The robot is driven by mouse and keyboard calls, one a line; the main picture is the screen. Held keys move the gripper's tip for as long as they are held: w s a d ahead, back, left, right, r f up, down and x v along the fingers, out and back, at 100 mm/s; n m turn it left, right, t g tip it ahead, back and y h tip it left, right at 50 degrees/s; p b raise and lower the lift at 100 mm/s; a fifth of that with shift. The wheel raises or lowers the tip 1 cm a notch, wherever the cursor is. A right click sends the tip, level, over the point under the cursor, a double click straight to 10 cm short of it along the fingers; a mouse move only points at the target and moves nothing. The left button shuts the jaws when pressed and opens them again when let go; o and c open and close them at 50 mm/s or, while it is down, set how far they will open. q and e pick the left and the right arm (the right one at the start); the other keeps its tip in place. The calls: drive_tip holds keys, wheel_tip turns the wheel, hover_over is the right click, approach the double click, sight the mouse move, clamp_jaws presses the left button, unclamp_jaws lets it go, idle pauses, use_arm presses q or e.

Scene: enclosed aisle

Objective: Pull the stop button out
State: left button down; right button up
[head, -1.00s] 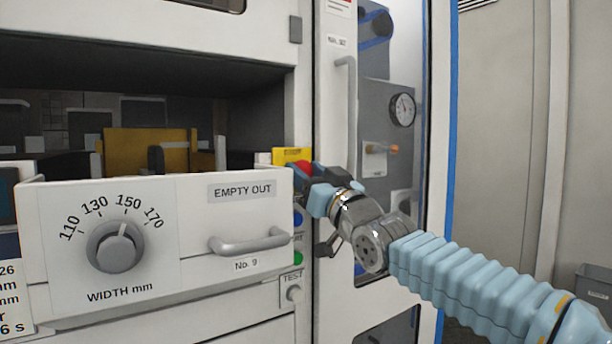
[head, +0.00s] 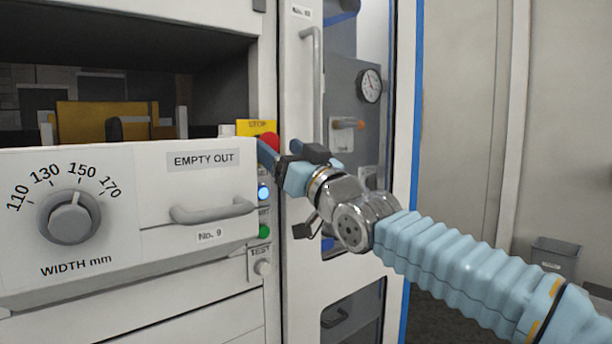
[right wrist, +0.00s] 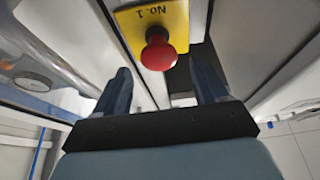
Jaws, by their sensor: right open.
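The red stop button (head: 269,141) sits on a yellow plate (head: 250,127) on the machine's front, right of the drawer. In the right wrist view the red button (right wrist: 158,50) stands out from its yellow plate (right wrist: 182,17), ahead of the fingertips and roughly between the two finger lines. My right gripper (head: 268,156) is at the button in the head view, its fingers partly hiding the area below it. In the right wrist view the right gripper (right wrist: 163,80) is open, with a dark finger on each side and nothing between them. My left gripper is not in view.
A white drawer (head: 130,250) with a width knob (head: 68,217) and a grey handle (head: 213,211) juts out at the left. A lit blue button (head: 263,193) and a green button (head: 264,231) sit below the stop button. A glazed door with a long handle (head: 316,90) stands at right.

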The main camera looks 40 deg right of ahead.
drive_tip(key=a+b+v, duration=0.1)
drive_tip(key=b+v, duration=0.1)
drive_tip(key=v, duration=0.9)
drive_tip(key=shift+s+d+b, duration=0.15)
drive_tip(key=shift+d+b, duration=0.15)
drive_tip(key=shift+d, duration=0.15)
